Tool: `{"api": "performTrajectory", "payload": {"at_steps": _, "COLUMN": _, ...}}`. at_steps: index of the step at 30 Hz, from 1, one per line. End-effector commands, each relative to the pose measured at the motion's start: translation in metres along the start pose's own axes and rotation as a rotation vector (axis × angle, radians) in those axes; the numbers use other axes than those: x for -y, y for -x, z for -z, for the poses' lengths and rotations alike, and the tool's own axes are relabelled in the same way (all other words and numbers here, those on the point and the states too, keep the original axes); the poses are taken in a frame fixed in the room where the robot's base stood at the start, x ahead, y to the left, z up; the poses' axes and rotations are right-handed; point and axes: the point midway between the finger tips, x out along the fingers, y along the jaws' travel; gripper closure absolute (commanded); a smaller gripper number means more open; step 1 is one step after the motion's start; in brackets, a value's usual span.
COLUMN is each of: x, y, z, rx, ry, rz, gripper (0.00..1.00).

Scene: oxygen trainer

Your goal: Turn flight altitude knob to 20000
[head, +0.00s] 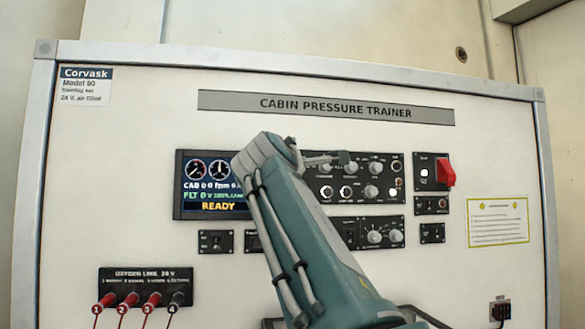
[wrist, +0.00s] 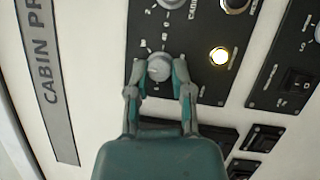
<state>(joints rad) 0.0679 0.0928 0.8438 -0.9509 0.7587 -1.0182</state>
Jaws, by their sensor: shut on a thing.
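In the wrist view my gripper (wrist: 158,79) has one finger on each side of a round grey knob (wrist: 158,69) on the black panel. The gripper is shut on this knob. Printed scale marks around the knob are too small to read. In the head view my gripper (head: 332,158) reaches the upper row of the black control panel (head: 312,209), and my arm hides part of the panel. The display (head: 211,184) is partly covered by my arm. It shows "CAB 0", "FLT 0" and a yellow "READY".
A red guarded switch (head: 445,172) sits right of the panel. More knobs (head: 375,236) and small switches (head: 432,233) lie below. Several red and black plugs with cables are in the oxygen link block (head: 146,285) at lower left. A lit white button (wrist: 219,56) is near the gripper.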

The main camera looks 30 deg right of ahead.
Motion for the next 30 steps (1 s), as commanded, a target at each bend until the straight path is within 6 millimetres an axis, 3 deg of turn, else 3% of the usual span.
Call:
{"api": "performTrajectory", "payload": {"at_steps": 7, "x": 0.004, "y": -0.001, "z": 0.001, "rx": 0.002, "ry": 0.001, "rz": 0.012, "gripper": 1.00}}
{"api": "performTrajectory", "payload": {"at_steps": 8, "x": 0.004, "y": -0.001, "z": 0.001, "rx": 0.002, "ry": 0.001, "rz": 0.012, "gripper": 0.62}}
{"api": "performTrajectory", "payload": {"at_steps": 9, "x": 0.004, "y": -0.001, "z": 0.001, "rx": 0.002, "ry": 0.001, "rz": 0.012, "gripper": 0.44}}
{"api": "performTrajectory", "payload": {"at_steps": 10, "x": 0.004, "y": -0.001, "z": 0.001, "rx": 0.002, "ry": 0.002, "rz": 0.011, "gripper": 0.37}}
{"api": "performTrajectory", "payload": {"at_steps": 22, "x": 0.002, "y": 0.001, "z": 0.001, "rx": 0.000, "ry": 0.001, "rz": 0.005, "gripper": 0.37}}
{"api": "performTrajectory", "payload": {"at_steps": 30, "x": 0.001, "y": 0.038, "z": 0.002, "rx": -0.004, "ry": 0.001, "rz": 0.003, "gripper": 0.37}}
